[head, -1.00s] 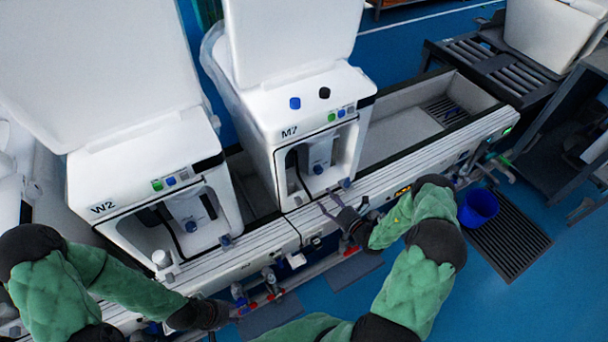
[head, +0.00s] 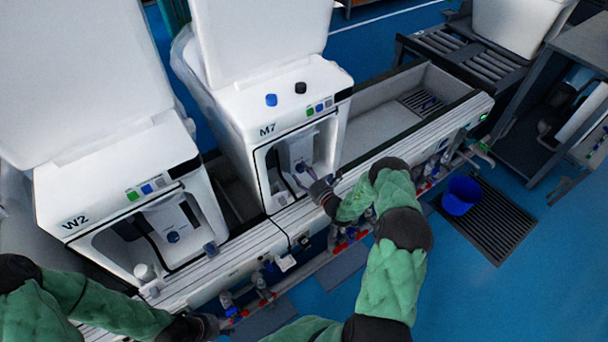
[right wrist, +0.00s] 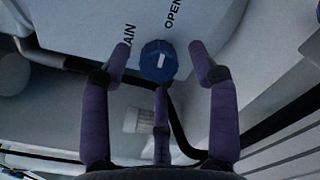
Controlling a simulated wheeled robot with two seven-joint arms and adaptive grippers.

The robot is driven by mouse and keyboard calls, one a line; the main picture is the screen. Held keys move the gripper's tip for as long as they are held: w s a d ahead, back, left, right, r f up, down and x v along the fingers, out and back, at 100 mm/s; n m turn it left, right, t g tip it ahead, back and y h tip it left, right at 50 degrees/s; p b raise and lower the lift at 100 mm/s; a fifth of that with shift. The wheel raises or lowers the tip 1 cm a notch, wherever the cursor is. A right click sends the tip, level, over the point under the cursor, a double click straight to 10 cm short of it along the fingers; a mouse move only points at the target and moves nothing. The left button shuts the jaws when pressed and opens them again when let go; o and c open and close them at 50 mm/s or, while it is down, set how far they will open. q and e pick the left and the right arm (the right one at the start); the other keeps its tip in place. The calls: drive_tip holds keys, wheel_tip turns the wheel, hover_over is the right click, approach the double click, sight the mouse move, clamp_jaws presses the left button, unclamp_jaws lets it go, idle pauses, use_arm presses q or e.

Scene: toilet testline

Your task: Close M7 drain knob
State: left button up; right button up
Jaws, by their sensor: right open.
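The M7 machine (head: 262,108) is a white unit with an open front recess, right of the W2 machine (head: 100,195). In the right wrist view its drain knob (right wrist: 158,60) is a blue round knob with a small white mark, on a white panel. The lettering "OPEN" and part of "DRAIN" shows beside it. My right gripper (right wrist: 163,58) is open, with purple fingers on both sides of the knob, seemingly apart from it. In the head view my right gripper (head: 303,184) reaches into the recess. My left gripper (head: 212,324) is low at the left; its fingers are unclear.
A white ledge (head: 235,250) runs along the front of the machines, with red and blue pipe valves (head: 265,290) below. A blue bucket (head: 461,194) stands on a floor grate at the right. A dark hose (right wrist: 175,120) curves below the knob.

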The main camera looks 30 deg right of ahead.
drive_tip(key=shift+w, duration=0.2)
drive_tip(key=shift+c, duration=0.2)
drive_tip(key=c, duration=1.1)
